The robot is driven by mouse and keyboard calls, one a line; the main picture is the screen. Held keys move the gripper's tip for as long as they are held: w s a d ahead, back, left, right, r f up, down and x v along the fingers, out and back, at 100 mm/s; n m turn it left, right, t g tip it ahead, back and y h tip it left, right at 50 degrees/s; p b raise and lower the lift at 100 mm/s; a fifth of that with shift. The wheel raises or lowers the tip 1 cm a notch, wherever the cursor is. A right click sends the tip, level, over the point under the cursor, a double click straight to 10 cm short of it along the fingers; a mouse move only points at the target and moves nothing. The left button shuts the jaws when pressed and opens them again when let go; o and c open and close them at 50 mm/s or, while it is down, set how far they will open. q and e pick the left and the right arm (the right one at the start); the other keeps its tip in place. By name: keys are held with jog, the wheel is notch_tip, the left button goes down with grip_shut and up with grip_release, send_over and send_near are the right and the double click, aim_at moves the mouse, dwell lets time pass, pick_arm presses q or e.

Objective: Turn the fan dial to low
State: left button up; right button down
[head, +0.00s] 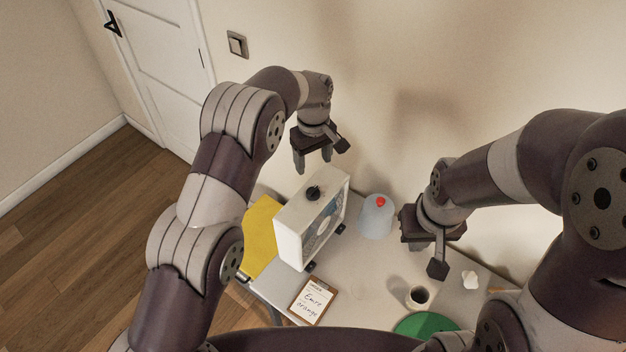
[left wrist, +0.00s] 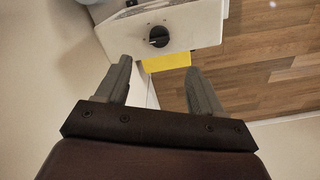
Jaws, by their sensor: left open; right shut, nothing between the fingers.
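The white box fan (head: 293,232) stands upright on the table, its grille facing right. Its black dial (head: 313,193) is on the top face. In the left wrist view the dial (left wrist: 159,37) shows as a round black knob with a light pointer line; its setting marks are too small to read. My left gripper (head: 313,165) is open and empty, above and behind the fan, with the dial ahead of and between its fingers (left wrist: 162,85), apart from them. My right gripper (head: 432,262) is shut and empty, over the table to the right of the fan.
A bluish jug with a red cap (head: 377,217) stands between the fan and my right gripper. A yellow sheet (head: 261,238) lies left of the fan. A clipboard (head: 313,301), a dark-filled cup (head: 417,297) and a green disc (head: 426,326) are in front. The wall is close behind.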

pick_arm(q)
jog(key=b, duration=0.4)
send_over(313, 189)
notch_tip(313, 189, down, 5)
jog(key=shift+s+r, duration=0.1)
jog(key=shift+s, duration=0.05)
pick_arm(e)
notch_tip(313, 189, down, 5)
pick_arm(q)
notch_tip(313, 189, down, 3)
jog(key=p, duration=0.2)
jog(key=shift+r+p, duration=0.2)
jog(key=shift+p, duration=0.2)
notch_tip(313, 189, down, 4)
jog(key=shift+f+p, duration=0.1)
jog(key=shift+p, duration=0.65)
jog(key=shift+f, duration=0.35)
pick_arm(e)
notch_tip(313, 189, up, 4)
jog(key=shift+r, duration=0.25)
pick_arm(q)
jog(key=c, duration=1.1)
jog(key=shift+o, duration=0.2)
pick_arm(e)
jog(key=shift+f, duration=0.15)
